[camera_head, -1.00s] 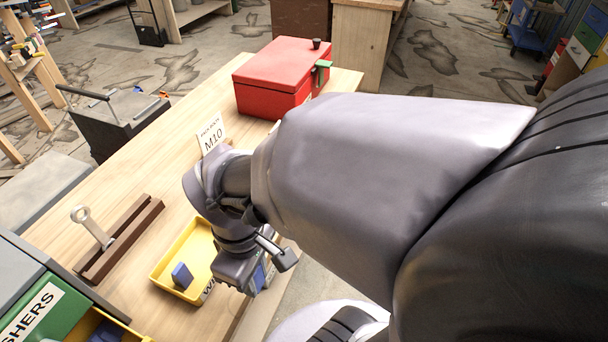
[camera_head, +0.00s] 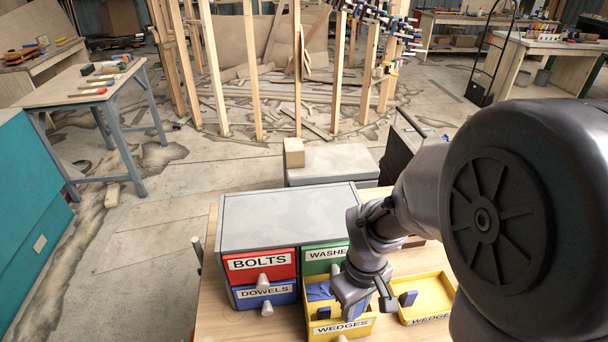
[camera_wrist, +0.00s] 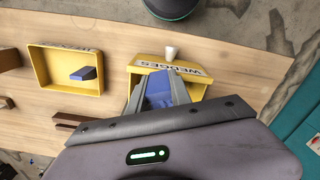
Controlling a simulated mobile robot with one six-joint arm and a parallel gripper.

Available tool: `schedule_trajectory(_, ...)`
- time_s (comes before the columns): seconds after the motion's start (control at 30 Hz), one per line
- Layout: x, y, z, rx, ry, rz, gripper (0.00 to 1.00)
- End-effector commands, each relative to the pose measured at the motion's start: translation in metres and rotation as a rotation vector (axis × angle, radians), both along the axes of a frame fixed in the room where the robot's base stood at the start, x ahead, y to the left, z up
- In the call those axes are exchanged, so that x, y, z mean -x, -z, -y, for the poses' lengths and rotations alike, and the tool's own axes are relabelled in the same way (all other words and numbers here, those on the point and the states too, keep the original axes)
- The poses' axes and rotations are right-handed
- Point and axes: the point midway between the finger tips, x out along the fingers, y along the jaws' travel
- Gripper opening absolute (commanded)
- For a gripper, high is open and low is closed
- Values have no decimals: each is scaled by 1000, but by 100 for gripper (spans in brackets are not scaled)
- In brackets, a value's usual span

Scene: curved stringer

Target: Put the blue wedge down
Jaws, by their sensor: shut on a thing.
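My gripper (camera_head: 352,298) is over the open yellow WEDGES drawer (camera_head: 340,326) of the small cabinet. In the wrist view its two fingers (camera_wrist: 157,84) are shut, with a blue wedge (camera_wrist: 158,92) between them. The drawer also shows there, its labelled front (camera_wrist: 174,67) beyond the fingertips. Other blue pieces (camera_head: 318,291) lie in the drawer in the head view. I cannot tell whether the held wedge touches them or the drawer floor. Another blue wedge (camera_head: 407,298) stands in the yellow tray (camera_head: 436,287) on the table, also seen in the wrist view (camera_wrist: 84,73).
The grey cabinet (camera_head: 290,215) has shut BOLTS (camera_head: 262,264), DOWELS (camera_head: 265,294) and WASHERS (camera_head: 324,256) drawers with knobs. The yellow tray is close to the open drawer. Bare table (camera_head: 218,325) shows left of the cabinet.

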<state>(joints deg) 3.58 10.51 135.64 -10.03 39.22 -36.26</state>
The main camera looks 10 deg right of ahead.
Motion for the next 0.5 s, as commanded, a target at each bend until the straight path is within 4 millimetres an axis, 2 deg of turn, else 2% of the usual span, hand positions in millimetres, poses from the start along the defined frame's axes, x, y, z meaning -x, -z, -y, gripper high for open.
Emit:
schedule_trajectory(0.1, -28, 7, -10, 1, -3, 0, 0)
schedule_trajectory(0.2, -44, 7, -15, 1, -1, 0, 0)
schedule_trajectory(0.33, -50, 12, -18, 0, 1, -2, 0)
schedule_trajectory(0.5, -50, 44, -18, 1, 0, -2, 0)
